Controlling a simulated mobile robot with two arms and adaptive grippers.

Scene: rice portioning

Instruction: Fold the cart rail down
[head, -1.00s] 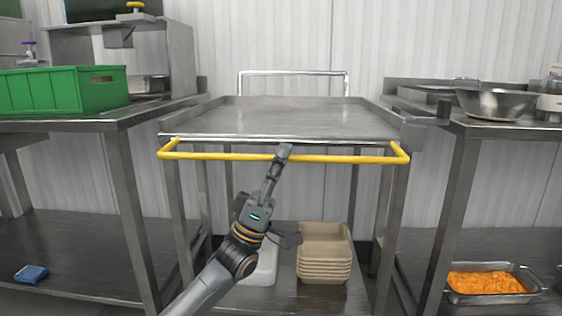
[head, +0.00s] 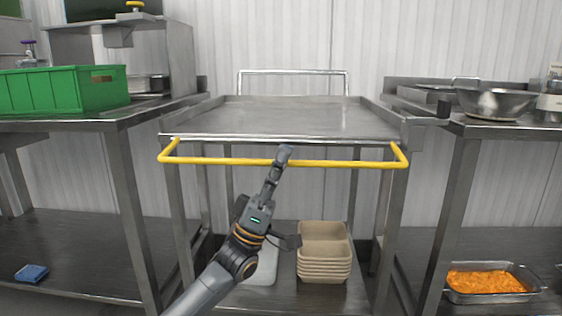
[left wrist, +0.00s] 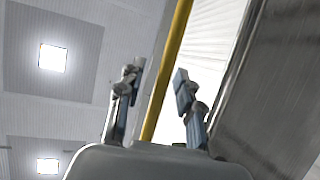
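The cart rail (head: 230,161) is a yellow bar across the front of the steel cart (head: 290,117), a little below its top edge. It also shows in the left wrist view (left wrist: 170,62). My left gripper (head: 283,153) reaches up to the rail near its middle, its tip crossing in front of the bar. In the left wrist view the fingers of my left gripper (left wrist: 158,72) stand apart, with the rail running between them. No clear contact between fingers and rail shows. My right gripper is not in view.
Steel tables stand on both sides, with a green crate (head: 70,90) on the left and a metal bowl (head: 496,102) on the right. Stacked beige trays (head: 325,268) sit on the cart's lower shelf. The cart top is bare.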

